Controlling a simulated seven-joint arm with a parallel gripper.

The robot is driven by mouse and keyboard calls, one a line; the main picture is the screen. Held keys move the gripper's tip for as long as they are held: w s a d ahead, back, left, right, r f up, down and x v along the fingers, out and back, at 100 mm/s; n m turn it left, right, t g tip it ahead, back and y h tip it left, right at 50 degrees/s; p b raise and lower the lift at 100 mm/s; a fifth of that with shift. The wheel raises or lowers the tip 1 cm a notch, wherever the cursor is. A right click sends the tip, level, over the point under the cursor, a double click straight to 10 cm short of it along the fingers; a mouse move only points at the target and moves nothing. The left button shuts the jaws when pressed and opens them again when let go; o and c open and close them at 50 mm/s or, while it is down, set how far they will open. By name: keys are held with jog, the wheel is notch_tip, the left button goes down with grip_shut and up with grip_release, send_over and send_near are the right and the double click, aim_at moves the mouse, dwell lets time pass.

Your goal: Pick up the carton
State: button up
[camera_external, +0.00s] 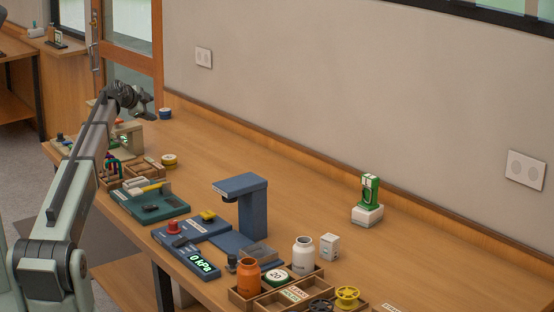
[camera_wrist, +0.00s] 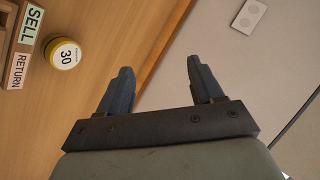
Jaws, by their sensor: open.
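The carton looks to be the small white box (camera_external: 329,246) with dark print, standing upright on the bench right of a white jar. It does not show in the wrist view. My gripper (camera_external: 146,108) is raised over the far left end of the bench, well away from the carton. In the wrist view my gripper (camera_wrist: 160,80) has its two dark fingers wide apart with nothing between them.
A white jar (camera_external: 303,256) and an orange jar (camera_external: 249,278) stand in a divided wooden tray close to the carton. A blue stand (camera_external: 240,190) rises left of them. A green-and-white device (camera_external: 368,200) stands behind. The bench's middle back is clear.

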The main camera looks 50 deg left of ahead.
jog(key=w+d+f+m+g+h, duration=0.15)
jog(key=w+d, duration=0.45)
jog(key=d, duration=0.8)
jog(key=w+d+f+m+g+h, duration=0.1)
jog(key=w+d+m+h, duration=0.3)
jog(key=d, duration=0.9)
jog(key=w+d+f+n+g+h, duration=0.15)
jog(key=w+d, duration=0.55)
jog(key=d, duration=0.7)
jog(key=m+g+y, duration=0.2)
jog(key=m+g, duration=0.3)
jog(key=g, duration=0.2)
send_over(330, 237)
jog(key=f, duration=0.7)
jog(key=shift+w+f, duration=0.25)
jog(key=shift+f, duration=0.15)
jog(key=shift+s+f, duration=0.2)
jog(key=shift+f, duration=2.45)
jog(key=c, duration=1.1)
